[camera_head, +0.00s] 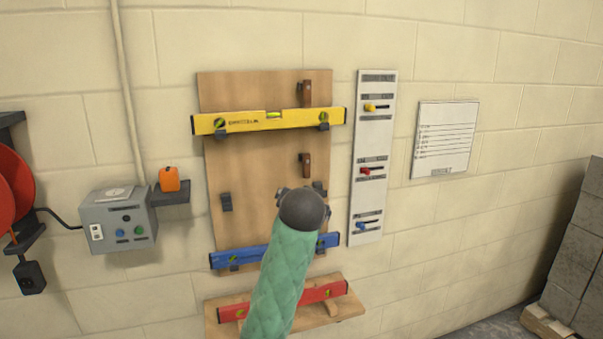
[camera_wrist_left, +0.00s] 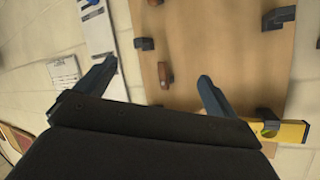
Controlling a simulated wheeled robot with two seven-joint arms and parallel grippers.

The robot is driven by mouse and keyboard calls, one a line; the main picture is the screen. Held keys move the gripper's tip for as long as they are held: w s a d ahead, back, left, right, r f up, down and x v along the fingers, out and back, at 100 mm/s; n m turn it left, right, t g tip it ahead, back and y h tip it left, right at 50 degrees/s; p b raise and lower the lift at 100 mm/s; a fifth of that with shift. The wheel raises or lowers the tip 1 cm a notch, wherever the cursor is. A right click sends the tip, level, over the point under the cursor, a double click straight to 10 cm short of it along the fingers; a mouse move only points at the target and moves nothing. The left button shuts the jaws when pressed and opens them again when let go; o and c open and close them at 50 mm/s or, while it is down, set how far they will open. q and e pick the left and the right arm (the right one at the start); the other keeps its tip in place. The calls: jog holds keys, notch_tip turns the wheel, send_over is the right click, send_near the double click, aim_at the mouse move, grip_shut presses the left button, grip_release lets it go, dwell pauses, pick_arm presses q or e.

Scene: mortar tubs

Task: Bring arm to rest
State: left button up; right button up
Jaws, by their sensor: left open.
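My left arm, in a green padded sleeve, rises from the bottom middle of the head view and ends in a dark round wrist in front of the wooden board (camera_head: 255,165). The wrist hides most of the gripper there. In the left wrist view my left gripper (camera_wrist_left: 158,72) is open, its two dark fingers wide apart and facing the board. A brown wooden peg (camera_wrist_left: 165,75) on the board shows between the fingertips, and nothing is held. My right gripper is not in view.
A yellow level (camera_head: 245,121) hangs high on the board, a blue level (camera_head: 232,257) low. A red level (camera_head: 325,292) lies on a wooden shelf (camera_head: 345,309). Right are a white strip (camera_head: 367,205) and notice (camera_head: 445,140); left, a grey box (camera_head: 112,235). Grey blocks (camera_head: 578,255) stand far right.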

pick_arm(q)
jog(key=s+a+f+g, duration=0.3)
jog(key=s+a+f, duration=0.1)
jog(key=s+f, duration=1.1)
jog(key=s+a+f+n+g+h, duration=0.1)
jog(key=s+a+f+g, duration=0.3)
jog(key=s+f, duration=1.2)
jog(key=s+a+f+n+g, duration=0.1)
jog(key=s+a+f+g, duration=0.3)
jog(key=s+f, duration=1.2)
jog(key=s+a, duration=0.2)
jog(key=s, duration=0.1)
jog(key=shift+a+f+h, duration=0.25)
jog(key=shift+h, duration=0.05)
